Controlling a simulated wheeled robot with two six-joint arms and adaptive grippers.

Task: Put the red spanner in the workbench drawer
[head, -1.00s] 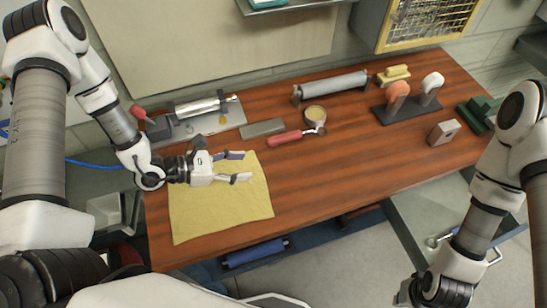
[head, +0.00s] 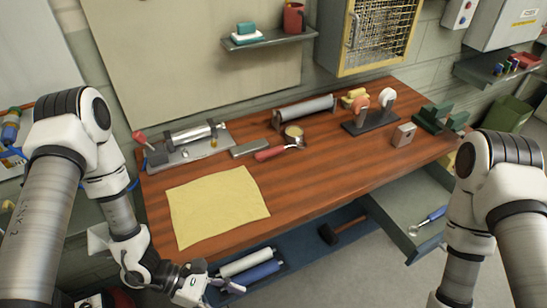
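The red spanner (head: 268,154) lies on the wooden workbench (head: 315,185), its red handle to the left and its metal head to the right, beside a small round tin (head: 293,132). The grey workbench drawer (head: 395,232) is pulled open below the bench's right end. A blue-handled spanner (head: 437,213) lies in it. My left gripper (head: 228,286) is low in front of the bench, well away from the red spanner; its finger gap is unclear, and I see nothing held. My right arm stands at the right, with its gripper out of view.
A yellow cloth (head: 217,208) covers the bench's left front. Behind are a roller tool (head: 304,112), a grey block (head: 249,147) and a stand with rounded tools (head: 368,124). A lower shelf (head: 350,217) holds rolls and a hammer. A wall shelf (head: 270,39) hangs above.

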